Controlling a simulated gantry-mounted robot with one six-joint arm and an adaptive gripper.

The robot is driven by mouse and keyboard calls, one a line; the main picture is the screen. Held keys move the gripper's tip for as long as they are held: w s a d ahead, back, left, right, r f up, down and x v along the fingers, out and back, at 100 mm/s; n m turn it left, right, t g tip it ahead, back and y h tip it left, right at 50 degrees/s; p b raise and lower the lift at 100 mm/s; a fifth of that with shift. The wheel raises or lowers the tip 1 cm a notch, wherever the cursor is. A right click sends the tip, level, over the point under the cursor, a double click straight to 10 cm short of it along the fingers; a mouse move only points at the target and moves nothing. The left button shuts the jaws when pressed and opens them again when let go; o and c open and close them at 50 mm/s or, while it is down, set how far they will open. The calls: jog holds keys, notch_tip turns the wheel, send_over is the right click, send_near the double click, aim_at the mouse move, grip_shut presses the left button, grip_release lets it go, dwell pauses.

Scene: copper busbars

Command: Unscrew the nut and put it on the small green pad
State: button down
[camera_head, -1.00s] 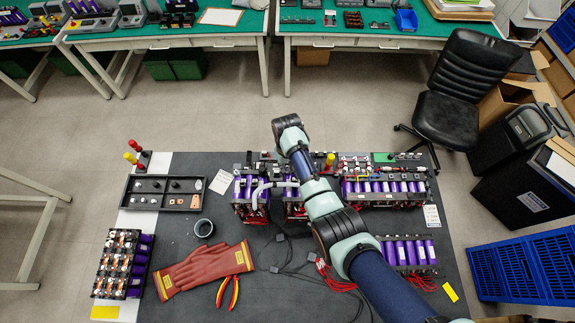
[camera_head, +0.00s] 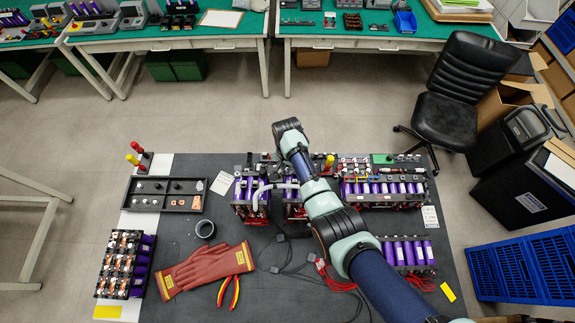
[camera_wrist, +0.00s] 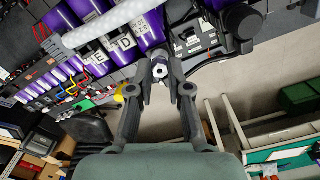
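In the wrist view, a small silver nut (camera_wrist: 160,71) shows between the two fingertips of my gripper (camera_wrist: 160,66). The fingertips stand close on either side of it, beside the purple cells with white letter labels. I cannot tell whether both fingers touch the nut. In the head view, my arm reaches over the battery modules and hides the gripper and the nut. The small green pad (camera_head: 382,158) lies at the back right of the dark table, beside the right-hand module. A green patch that looks like it shows in the wrist view (camera_wrist: 84,105).
A black tray (camera_head: 163,207) of small parts, a cup (camera_head: 205,228), red gloves (camera_head: 205,270) and pliers (camera_head: 229,291) occupy the table's left half. Purple-cell modules (camera_head: 385,190) line the back. Loose cables (camera_head: 300,262) lie in the middle. A white tube (camera_wrist: 105,22) crosses near my gripper.

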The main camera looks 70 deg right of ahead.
aim_at(287, 169)
jog(key=n, duration=0.2)
jog(key=shift+r+n, duration=0.15)
jog(key=shift+n, duration=0.15)
jog(key=n, duration=0.4)
jog(key=shift+p, duration=0.4)
jog(key=shift+r+p, duration=0.55)
jog(key=shift+p, duration=0.1)
notch_tip(287, 169, up, 4)
jog(key=p, duration=0.3)
jog(key=shift+p, duration=0.4)
